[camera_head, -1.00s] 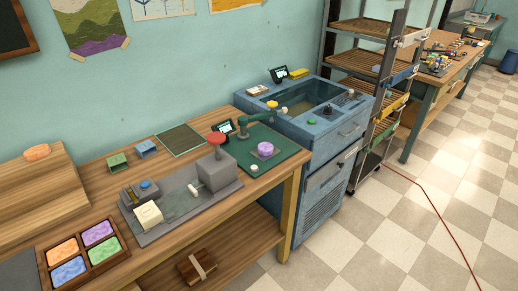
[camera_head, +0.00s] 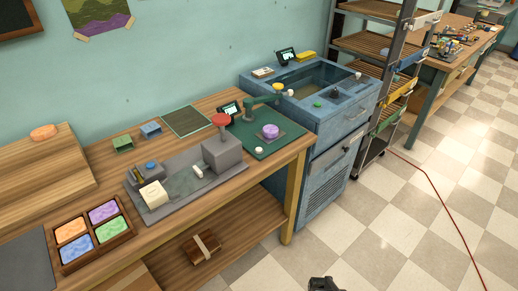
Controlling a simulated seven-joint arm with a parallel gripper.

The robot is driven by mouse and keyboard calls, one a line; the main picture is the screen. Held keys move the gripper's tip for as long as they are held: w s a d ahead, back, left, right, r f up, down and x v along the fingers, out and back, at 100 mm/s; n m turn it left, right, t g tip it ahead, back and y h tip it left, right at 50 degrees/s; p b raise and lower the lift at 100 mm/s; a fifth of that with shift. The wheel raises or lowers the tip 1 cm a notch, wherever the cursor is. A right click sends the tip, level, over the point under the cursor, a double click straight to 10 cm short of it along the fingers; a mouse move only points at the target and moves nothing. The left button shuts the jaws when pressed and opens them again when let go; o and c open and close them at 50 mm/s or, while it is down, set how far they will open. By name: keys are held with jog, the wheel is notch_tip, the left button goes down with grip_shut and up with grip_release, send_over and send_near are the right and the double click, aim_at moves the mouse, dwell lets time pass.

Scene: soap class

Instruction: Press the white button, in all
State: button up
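A small round white button (camera_head: 259,150) sits on the front of the dark green board (camera_head: 285,147) at the right end of the wooden bench. A purple round piece (camera_head: 270,131) on a grey pad is just behind it. Another small white part (camera_head: 197,170) is on the grey machine further left. A dark tip (camera_head: 324,284), which looks like part of my gripper, shows at the bottom edge over the floor, well in front of the bench. Most of it is cut off, and its fingers cannot be made out.
A grey machine with a red knob (camera_head: 221,119) and a cream block (camera_head: 154,194) stands left of the board. A tray (camera_head: 91,265) of coloured soaps is at lower left. A blue sink cabinet (camera_head: 325,182) stands to the right. Open floor lies in front.

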grip_shut()
dwell(1.4)
